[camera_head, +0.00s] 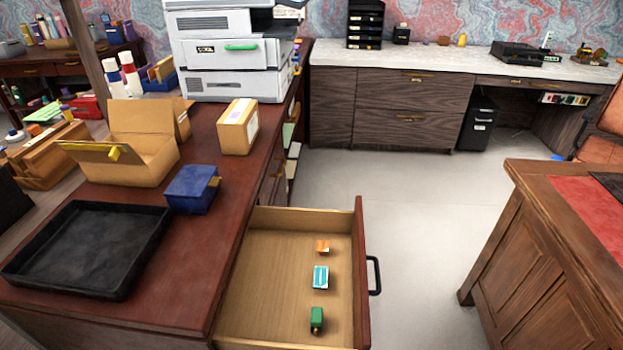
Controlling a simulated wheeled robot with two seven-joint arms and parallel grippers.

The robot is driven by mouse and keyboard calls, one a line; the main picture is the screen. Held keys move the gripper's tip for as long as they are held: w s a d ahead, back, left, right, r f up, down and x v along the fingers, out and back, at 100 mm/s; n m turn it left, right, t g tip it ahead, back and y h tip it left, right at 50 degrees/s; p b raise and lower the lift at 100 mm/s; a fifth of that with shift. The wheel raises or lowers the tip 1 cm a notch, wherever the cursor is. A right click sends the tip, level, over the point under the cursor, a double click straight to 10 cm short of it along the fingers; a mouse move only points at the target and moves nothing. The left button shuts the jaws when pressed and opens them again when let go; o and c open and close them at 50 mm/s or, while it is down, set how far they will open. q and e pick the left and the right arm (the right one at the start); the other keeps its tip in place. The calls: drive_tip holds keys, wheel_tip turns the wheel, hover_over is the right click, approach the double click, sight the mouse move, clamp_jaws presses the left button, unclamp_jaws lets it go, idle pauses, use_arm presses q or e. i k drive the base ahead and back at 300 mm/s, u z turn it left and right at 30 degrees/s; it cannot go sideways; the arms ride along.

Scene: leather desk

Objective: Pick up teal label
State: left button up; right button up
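A small teal and white item (320,277), which looks like the teal label, lies in the open wooden drawer (262,265). It sits right of the drawer's middle, near the front panel with the black handle. An orange item (322,246) lies behind it and a green item (317,317) lies in front of it, both apart from it. Neither of my grippers shows in the head view.
The drawer juts from a dark red desk (225,200). On the desk are a black tray (75,285), a blue box (192,190), an open cardboard box (150,155), a closed carton (238,128) and a printer (225,60). Clear floor (410,230) lies right of the drawer.

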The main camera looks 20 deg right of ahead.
sight(321, 279)
drive_tip(key=u, duration=2.25)
drive_tip(key=k, duration=0.8)
drive_tip(key=z, duration=2.45)
